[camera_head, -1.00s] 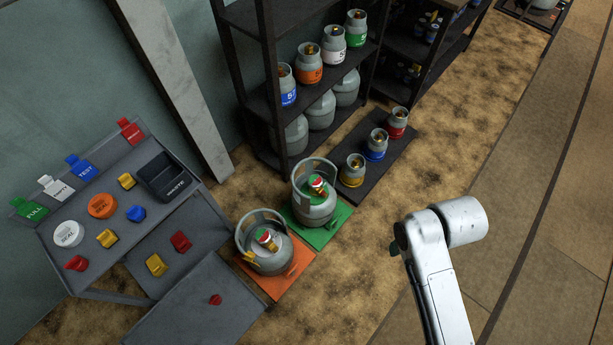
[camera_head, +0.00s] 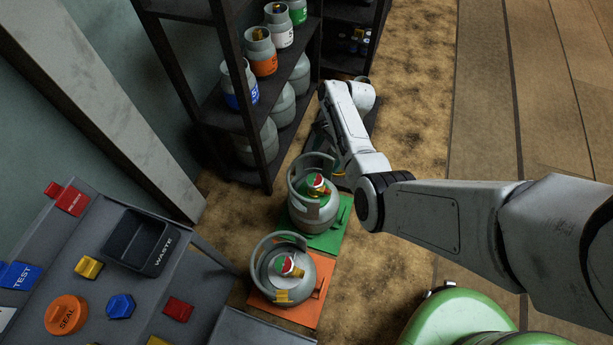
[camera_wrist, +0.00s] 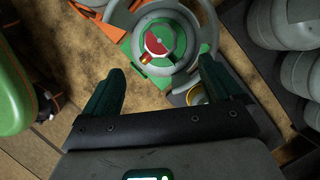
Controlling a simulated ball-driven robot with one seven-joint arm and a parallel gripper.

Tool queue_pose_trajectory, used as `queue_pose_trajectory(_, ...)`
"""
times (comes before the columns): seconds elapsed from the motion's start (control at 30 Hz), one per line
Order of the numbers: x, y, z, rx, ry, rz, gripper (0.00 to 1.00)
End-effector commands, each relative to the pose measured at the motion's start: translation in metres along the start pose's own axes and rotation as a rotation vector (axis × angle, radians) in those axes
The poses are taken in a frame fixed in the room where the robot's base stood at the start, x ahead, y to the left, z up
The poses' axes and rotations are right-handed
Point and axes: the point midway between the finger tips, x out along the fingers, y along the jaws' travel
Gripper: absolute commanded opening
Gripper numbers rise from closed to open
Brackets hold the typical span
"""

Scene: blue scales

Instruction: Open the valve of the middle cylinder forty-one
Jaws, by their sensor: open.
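A grey gas cylinder (camera_head: 318,213) with a round collar stands upright on a green plate (camera_head: 342,227). Its valve knob (camera_head: 317,184) is red, white and green. In the wrist view the same cylinder's knob (camera_wrist: 165,41) shows from above, inside the grey collar. My gripper (camera_wrist: 160,88) is open and empty; its two dark green fingers point towards this cylinder, one at each side, with the knob beyond the fingertips. A similar cylinder (camera_head: 278,283) stands on an orange plate (camera_head: 318,305) nearer the bench. I cannot read any number on either cylinder.
A shelf (camera_head: 235,115) of cylinders stands behind. The grey bench (camera_head: 210,275) with a waste bin (camera_head: 139,239) is at the left. A small yellow-topped cylinder (camera_wrist: 196,95) shows beside the right finger. Clear floor (camera_head: 405,130) lies to the right.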

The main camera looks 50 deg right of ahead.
Motion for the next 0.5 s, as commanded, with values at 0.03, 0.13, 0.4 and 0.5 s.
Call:
queue_pose_trajectory(0.03,0.008,0.001,0.0,-0.002,0.0,0.002,0.92)
queue_pose_trajectory(0.13,0.025,0.001,0.0,-0.004,0.0,0.004,0.92)
queue_pose_trajectory(0.4,0.074,0.001,-0.001,-0.006,0.0,0.003,0.92)
queue_pose_trajectory(0.5,0.087,0.001,-0.001,-0.007,0.001,0.002,0.92)
